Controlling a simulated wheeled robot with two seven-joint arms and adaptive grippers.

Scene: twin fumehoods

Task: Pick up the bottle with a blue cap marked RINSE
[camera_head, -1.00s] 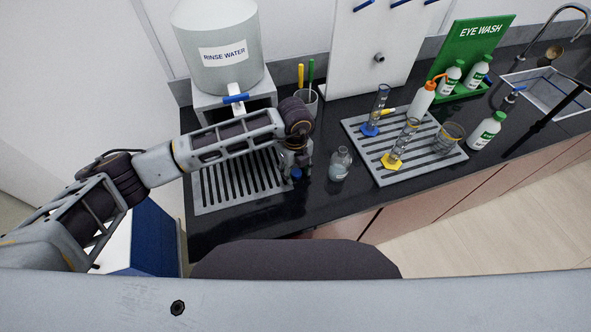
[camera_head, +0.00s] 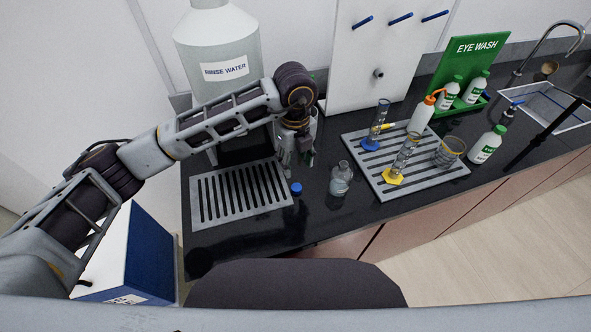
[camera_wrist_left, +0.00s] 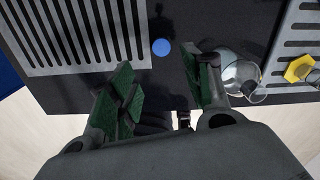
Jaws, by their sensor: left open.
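A small clear glass bottle (camera_head: 341,180) stands upright on the black counter, with an open neck and pale liquid low inside. A round blue cap (camera_head: 296,188) lies apart from it on the counter, by the drain tray's right edge. I cannot read any RINSE mark on this bottle. My left gripper (camera_head: 297,160) is open and empty above the counter, behind the cap and left of the bottle. In the left wrist view, the cap (camera_wrist_left: 161,47) shows beyond the open fingers (camera_wrist_left: 158,75), and the bottle (camera_wrist_left: 240,72) is just right of the right finger, partly hidden. My right gripper is out of view.
A slotted tray (camera_head: 205,215) lies at left below a large RINSE WATER container (camera_head: 222,50). A second slotted tray (camera_head: 398,190) holds cylinders, an orange-tipped wash bottle (camera_head: 422,115) and a beaker (camera_head: 449,152). Green-capped bottles and a sink (camera_head: 545,105) are at right.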

